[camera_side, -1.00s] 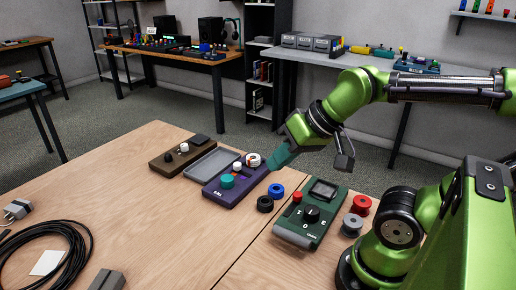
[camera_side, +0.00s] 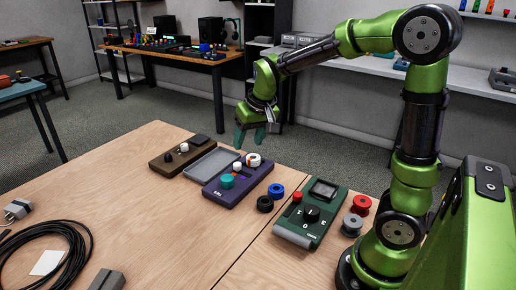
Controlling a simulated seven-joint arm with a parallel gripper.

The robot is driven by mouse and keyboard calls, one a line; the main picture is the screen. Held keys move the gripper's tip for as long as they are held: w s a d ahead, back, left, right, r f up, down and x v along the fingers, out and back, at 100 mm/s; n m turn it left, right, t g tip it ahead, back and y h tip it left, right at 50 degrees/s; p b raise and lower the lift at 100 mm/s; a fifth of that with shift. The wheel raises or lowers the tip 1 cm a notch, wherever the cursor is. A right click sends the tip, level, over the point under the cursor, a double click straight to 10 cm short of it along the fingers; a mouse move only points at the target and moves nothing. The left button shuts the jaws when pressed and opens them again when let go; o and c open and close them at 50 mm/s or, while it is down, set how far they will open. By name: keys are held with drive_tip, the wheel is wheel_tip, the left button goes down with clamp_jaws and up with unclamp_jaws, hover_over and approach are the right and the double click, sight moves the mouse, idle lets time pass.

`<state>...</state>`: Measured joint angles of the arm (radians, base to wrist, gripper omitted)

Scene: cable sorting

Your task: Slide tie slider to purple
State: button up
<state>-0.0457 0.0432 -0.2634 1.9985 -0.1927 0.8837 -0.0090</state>
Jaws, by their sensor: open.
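A purple device (camera_side: 222,198) lies on the wooden table, with a teal knob (camera_side: 227,181), a small white knob (camera_side: 237,167) and a white and orange round part (camera_side: 254,160) on top. I cannot tell which part, if any, is the tie slider. My gripper (camera_side: 250,138), with teal fingers, is open and empty. It points down, raised near the table's far edge, above and beyond the purple device in the picture, and touches nothing that I can see.
A brown box (camera_side: 166,161) and a grey tray (camera_side: 214,162) lie left of the purple device. A blue ring (camera_side: 276,190), a black ring (camera_side: 265,204), a green device (camera_side: 326,218), a red spool (camera_side: 361,203) and a grey spool (camera_side: 352,225) lie to its right. Black cable (camera_side: 76,240) is coiled front left.

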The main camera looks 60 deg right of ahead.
sight(237, 164)
drive_tip(key=w+d+h, duration=0.1)
drive_tip(key=w+d, duration=0.3)
drive_tip(key=x, duration=1.6)
drive_tip(key=shift+d, duration=0.3)
drive_tip(key=shift+c, duration=0.2)
clamp_jaws()
